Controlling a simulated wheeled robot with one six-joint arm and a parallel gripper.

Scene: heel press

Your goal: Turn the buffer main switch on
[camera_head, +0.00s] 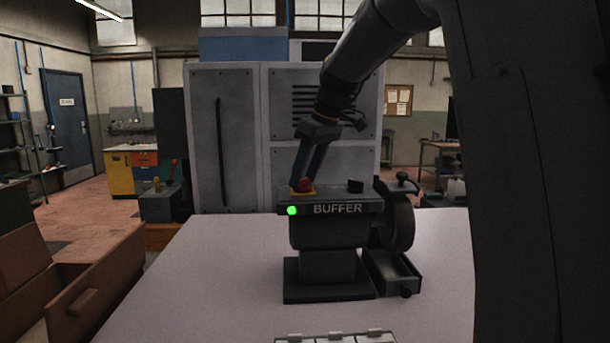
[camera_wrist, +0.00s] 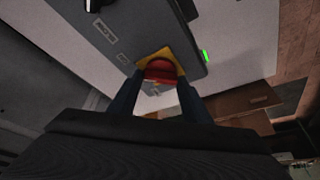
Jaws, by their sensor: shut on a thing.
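The buffer (camera_head: 330,232) is a dark machine on the light table, with "BUFFER" lettered on its front edge and a green light (camera_head: 292,210) lit at the left end of that edge. On its top left sits the main switch, a red knob (camera_head: 305,185) on a yellow plate (camera_head: 303,194). My gripper (camera_head: 303,188) reaches down from above with its fingers at the red knob. In the wrist view the red knob (camera_wrist: 161,70) sits between my two fingertips on the yellow plate (camera_wrist: 160,55). My gripper is shut on the knob. The green light (camera_wrist: 205,56) also glows there.
A black knob (camera_head: 355,186) stands on the buffer's top right. A buffing wheel (camera_head: 398,225) and an open tray (camera_head: 392,272) are at its right side. A brown box (camera_head: 95,285) is at left. The table (camera_head: 200,270) left of the buffer is clear.

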